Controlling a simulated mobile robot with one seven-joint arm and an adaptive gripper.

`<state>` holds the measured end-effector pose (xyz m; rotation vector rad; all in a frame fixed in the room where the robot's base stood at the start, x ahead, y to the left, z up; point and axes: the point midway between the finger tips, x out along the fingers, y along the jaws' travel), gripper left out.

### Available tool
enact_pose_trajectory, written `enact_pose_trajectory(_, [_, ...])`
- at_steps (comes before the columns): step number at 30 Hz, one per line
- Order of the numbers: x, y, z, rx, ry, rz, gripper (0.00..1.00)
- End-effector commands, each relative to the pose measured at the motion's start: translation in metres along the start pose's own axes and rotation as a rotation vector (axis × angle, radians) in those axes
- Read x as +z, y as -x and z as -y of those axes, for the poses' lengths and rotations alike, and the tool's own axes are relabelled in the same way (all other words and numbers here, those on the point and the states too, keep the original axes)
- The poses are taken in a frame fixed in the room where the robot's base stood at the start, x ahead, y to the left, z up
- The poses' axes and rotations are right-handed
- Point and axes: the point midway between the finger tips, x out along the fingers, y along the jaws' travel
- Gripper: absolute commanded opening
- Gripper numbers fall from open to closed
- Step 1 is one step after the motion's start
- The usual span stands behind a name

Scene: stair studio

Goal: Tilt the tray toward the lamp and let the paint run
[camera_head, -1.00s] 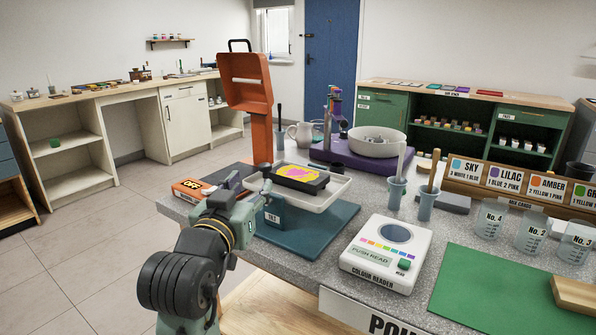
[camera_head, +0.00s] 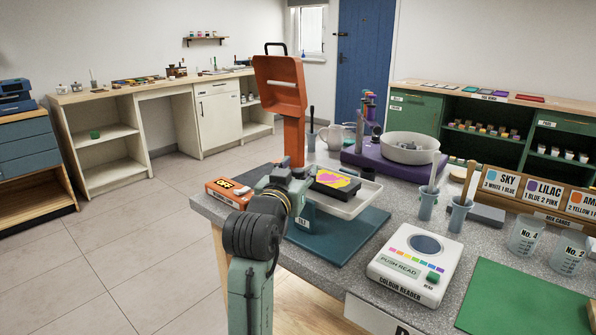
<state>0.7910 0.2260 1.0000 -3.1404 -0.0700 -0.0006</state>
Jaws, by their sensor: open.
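The white tray (camera_head: 352,208) sits on a stand with a blue base (camera_head: 335,243) and a label that seems to read TILT. It looks about level. A dark block on it carries a canvas (camera_head: 336,179) with pink and yellow paint. The orange lamp (camera_head: 280,85) stands upright behind and left of the tray. An orange box (camera_head: 229,190) in front of the lamp shows OFF. My gripper (camera_head: 281,165) is at the tray's left side, mostly hidden behind my wrist. Its fingertips and any contact with the tray cannot be made out.
A white colour reader (camera_head: 416,268) and a green mat (camera_head: 527,300) lie on the counter to the right. A white bowl (camera_head: 411,149) on a purple stand is behind the tray. Two blue pots (camera_head: 458,214) hold tools. Open floor lies to the left.

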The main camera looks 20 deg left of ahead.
Motion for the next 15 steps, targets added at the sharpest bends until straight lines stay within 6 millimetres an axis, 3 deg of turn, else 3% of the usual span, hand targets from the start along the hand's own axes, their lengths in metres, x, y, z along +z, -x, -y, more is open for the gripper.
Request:
enact_pose_trajectory(2, [0.0,0.0002,0.0,0.0,0.0,0.0,0.43])
enact_pose_trajectory(15, [0.0001,0.0004,0.0,0.0,0.0,0.0,0.14])
